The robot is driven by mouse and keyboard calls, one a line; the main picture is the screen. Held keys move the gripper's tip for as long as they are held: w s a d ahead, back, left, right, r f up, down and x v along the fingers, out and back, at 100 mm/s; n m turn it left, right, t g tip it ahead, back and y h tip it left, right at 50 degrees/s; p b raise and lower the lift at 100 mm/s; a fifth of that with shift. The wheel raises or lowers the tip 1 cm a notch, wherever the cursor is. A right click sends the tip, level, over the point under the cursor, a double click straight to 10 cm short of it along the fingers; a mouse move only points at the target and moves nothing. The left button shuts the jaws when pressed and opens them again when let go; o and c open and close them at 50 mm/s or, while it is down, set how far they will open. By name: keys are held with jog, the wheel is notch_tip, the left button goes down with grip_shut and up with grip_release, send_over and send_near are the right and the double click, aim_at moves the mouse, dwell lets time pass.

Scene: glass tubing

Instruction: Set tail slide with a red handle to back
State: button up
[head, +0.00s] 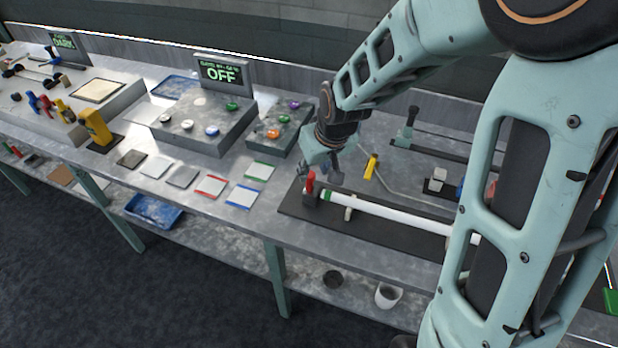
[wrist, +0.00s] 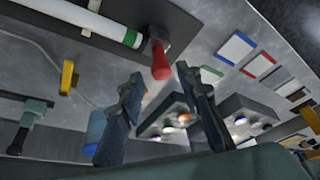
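The red handle (head: 310,182) stands upright on a dark block at the left end of a long dark base (head: 375,233). A white tube (head: 385,212) with a green band lies along that base, its left end at the block. My gripper (head: 322,172) is just above and beside the red handle, pointing down. In the wrist view, my gripper (wrist: 159,75) has its two fingers spread apart with nothing held. The red handle (wrist: 159,58) shows just beyond the gap between the fingertips. I cannot tell whether a finger touches it.
Grey boxes with coloured knobs (head: 274,134) and an OFF display (head: 222,72) lie to the left. Coloured flat squares (head: 243,196) line the front.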

aim_at(311, 176)
jog(key=x, duration=0.7)
jog(key=shift+w+f, duration=0.1)
jog(key=shift+w, duration=0.05)
jog(key=shift+c, duration=0.5)
grip_shut()
